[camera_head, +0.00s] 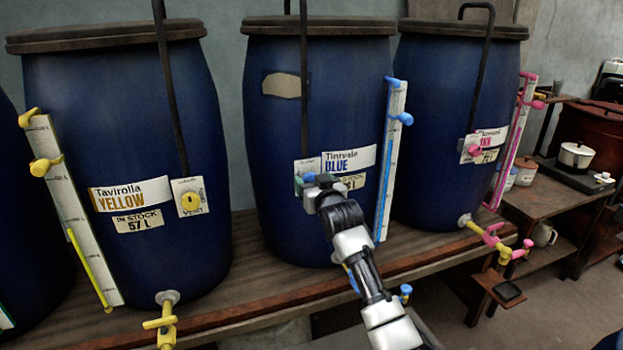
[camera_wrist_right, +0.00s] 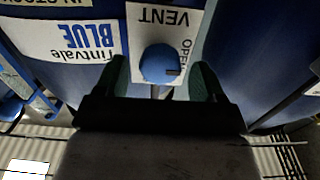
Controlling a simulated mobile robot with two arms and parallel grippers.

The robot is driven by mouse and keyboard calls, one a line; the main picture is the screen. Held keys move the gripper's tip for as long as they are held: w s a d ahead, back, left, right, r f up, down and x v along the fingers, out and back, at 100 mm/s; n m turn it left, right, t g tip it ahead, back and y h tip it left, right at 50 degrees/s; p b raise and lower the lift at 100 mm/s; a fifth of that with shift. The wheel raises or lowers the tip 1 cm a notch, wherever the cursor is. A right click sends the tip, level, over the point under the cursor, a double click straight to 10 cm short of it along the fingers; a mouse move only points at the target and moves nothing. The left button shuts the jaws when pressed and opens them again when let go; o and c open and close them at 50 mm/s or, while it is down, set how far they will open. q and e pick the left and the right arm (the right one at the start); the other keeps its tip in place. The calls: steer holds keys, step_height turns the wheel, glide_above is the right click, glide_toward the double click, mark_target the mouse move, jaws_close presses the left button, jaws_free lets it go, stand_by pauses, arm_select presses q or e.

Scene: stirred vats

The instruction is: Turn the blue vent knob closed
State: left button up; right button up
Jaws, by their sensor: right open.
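The blue vent knob (camera_wrist_right: 159,64) sits on a white plate (camera_wrist_right: 190,22) marked VENT and OPEN on the blue-labelled vat (camera_head: 270,130). A small dark pointer mark shows on the knob, towards the word OPEN. My right gripper (camera_wrist_right: 160,78) is open, with one finger on each side of the knob; I cannot tell whether the fingers touch it. In the head view my right gripper (camera_head: 312,182) is up against the vat's front and covers most of the plate. The Tinrvale BLUE label (camera_head: 350,160) is just right of it. My left gripper is out of view.
A gauge with blue clips (camera_head: 392,150) runs beside the blue vat. A stirring rod (camera_head: 304,90) hangs above the gripper. The wooden bench (camera_head: 240,270) edges the vats.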

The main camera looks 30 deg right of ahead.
steer(key=shift+w+d, duration=0.2)
steer(key=shift+w, duration=0.45)
steer(key=c, duration=0.9)
